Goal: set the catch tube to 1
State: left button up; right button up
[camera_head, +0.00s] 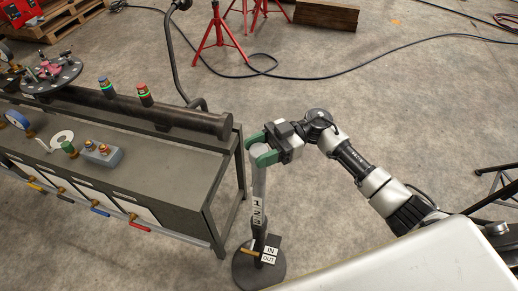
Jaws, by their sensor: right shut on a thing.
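The catch tube (259,183) is a pale upright tube standing on a round dark base (270,272) on the floor, just right of the bench's end. My right gripper (258,150), with green fingers, is shut around the tube's top end. A strip of number labels (257,211) runs down the tube; the top one looks like 1, with 2 and another below. Labels reading IN and OUT (268,255) sit near the base, beside a small orange-brown handle (250,253). The tube's exact setting is too small to tell. My left gripper is out of view.
A grey workbench (150,172) fills the left, carrying a long dark flanged spool (175,117), a blue-topped button (106,87), a red-topped button (144,94) and gauges. Coloured-handled valves line its front. Red stands (217,40) and cables lie behind.

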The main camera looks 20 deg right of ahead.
notch_tip(320, 180, down, 14)
jog(key=b, duration=0.8)
jog(key=shift+f+b, duration=0.2)
jog(key=shift+b, duration=0.1)
jog(key=shift+s, duration=0.15)
jog(key=shift+f, duration=0.1)
jog(key=o, duration=1.3)
jog(key=shift+c, duration=0.2)
jog(key=b, duration=0.3)
send_near(259, 184)
notch_tip(259, 184, down, 3)
jog(key=w+d, duration=0.1)
jog(key=w, duration=0.1)
jog(key=shift+d+f, duration=0.1)
jog(key=shift+d, duration=0.15)
